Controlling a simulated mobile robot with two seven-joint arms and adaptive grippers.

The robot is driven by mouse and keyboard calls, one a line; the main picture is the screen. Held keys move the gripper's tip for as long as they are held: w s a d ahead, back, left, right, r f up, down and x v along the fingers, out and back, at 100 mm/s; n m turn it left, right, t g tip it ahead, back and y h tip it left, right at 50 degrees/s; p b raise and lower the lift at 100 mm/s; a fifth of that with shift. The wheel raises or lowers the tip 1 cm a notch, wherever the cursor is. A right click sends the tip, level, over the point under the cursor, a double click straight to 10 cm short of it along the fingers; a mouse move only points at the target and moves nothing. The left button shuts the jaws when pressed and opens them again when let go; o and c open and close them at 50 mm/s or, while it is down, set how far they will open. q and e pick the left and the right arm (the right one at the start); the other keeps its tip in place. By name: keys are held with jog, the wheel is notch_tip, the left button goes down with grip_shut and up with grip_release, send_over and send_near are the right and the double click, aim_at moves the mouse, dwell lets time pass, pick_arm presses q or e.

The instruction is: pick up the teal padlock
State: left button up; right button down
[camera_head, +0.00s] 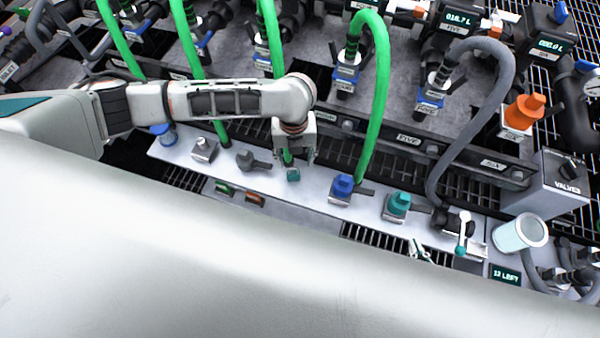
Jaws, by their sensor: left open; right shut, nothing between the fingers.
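A small teal block (293,174), which looks like the padlock, sits on the pale front rail (320,200) near the middle of the head view. Its top is partly hidden by my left gripper (293,158). That gripper is open and points down just above the block. I cannot tell whether the fingers touch or straddle it. A larger teal fitting (398,205) stands further right on the same rail. I do not make out my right gripper in the head view.
A blue fitting (343,187) stands just right of the gripper, and a dark valve (252,161) stands left. Green hoses (374,110) and a grey hose (497,95) arch over the rail. A white cylinder (521,233) and a valves box (553,180) are at the right.

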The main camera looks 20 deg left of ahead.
aim_at(294, 173)
pick_arm(q)
jog(key=shift+a+f, duration=0.15)
jog(key=shift+f, duration=0.2)
jog(key=shift+s+f+b, duration=0.1)
jog(key=shift+f+b, duration=0.35)
jog(key=shift+f, duration=1)
jog(key=f+b, duration=0.1)
jog(key=f, duration=0.1)
jog(key=f+b, duration=0.1)
jog(key=shift+s+a+f, duration=0.15)
jog(key=shift+a+f, duration=0.05)
jog(key=shift+f, duration=0.55)
jog(key=shift+w+r, duration=0.2)
jog(key=shift+c, duration=0.9)
jog(key=c, duration=1.1)
jog(key=shift+c, duration=0.4)
pick_arm(e)
jog(key=shift+w+a+f, duration=0.15)
jog(key=shift+w+a, duration=0.2)
jog(key=shift+a, duration=0.2)
